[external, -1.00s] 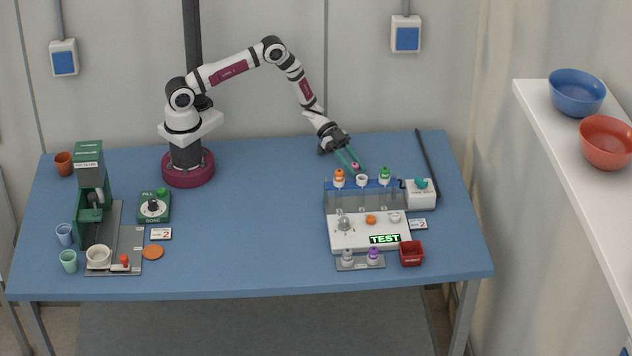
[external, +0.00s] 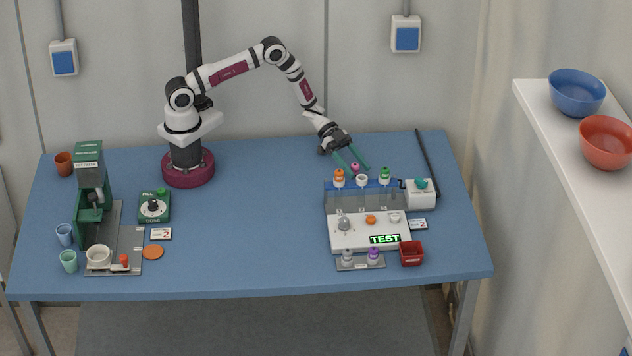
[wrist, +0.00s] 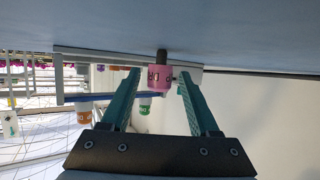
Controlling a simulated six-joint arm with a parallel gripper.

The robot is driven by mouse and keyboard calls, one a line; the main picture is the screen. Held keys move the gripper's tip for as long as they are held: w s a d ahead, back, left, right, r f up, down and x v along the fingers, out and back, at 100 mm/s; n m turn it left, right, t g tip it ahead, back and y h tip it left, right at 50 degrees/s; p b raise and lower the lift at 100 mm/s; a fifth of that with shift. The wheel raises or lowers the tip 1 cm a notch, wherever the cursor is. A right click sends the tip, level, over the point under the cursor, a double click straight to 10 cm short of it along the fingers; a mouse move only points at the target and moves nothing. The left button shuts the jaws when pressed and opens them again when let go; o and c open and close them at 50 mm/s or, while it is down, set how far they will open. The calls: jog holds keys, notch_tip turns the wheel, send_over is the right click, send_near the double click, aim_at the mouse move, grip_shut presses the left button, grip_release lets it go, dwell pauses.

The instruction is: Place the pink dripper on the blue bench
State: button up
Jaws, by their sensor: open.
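The pink dripper (external: 355,168) is behind the test station at the back right of the blue bench (external: 270,220). In the wrist view the pink dripper (wrist: 159,78) shows its pink body with dark lettering and a dark end towards the bench surface. Whether that end touches the bench is hard to tell. My gripper (external: 356,167) is open, with one green finger on each side of the dripper. In the wrist view there is a gap between the dripper and each fingertip of my gripper (wrist: 158,75).
Close in front stands the test station (external: 370,232), its rack holding orange, white and green-topped drippers. A white box (external: 420,194) and a dark rod (external: 427,165) lie to its right. The bench middle is clear. A green filling machine (external: 91,195) stands at left.

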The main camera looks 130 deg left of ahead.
jog(key=shift+d+f, duration=0.15)
jog(key=shift+f, duration=0.2)
jog(key=v, duration=0.6)
jog(key=shift+w+r, duration=0.2)
jog(key=shift+r, duration=0.1)
notch_tip(320, 180, up, 7)
jog(key=s+d+r+m+g+h, duration=0.1)
jog(key=d+r+g+h, duration=0.15)
jog(key=d, duration=0.55)
jog(key=s+d+r+m+g+h, duration=0.1)
jog(key=d+r+m+g, duration=0.2)
jog(key=d, duration=0.6)
jog(key=s+d+r+g+h, duration=0.1)
jog(key=d+r+g+h, duration=0.2)
jog(key=d, duration=0.5)
jog(key=s+d+r+g+y, duration=0.2)
jog(key=s+d+g+y, duration=0.15)
jog(key=s+d, duration=0.35)
jog(key=s+a+r+n+g+y, duration=0.1)
jog(key=s+a+y, duration=0.2)
jog(key=s+y, duration=0.4)
jog(key=s, duration=0.6)
jog(key=shift+s+r+y, duration=0.15)
jog(key=shift+s+y, duration=0.05)
jog(key=shift+y, duration=0.2)
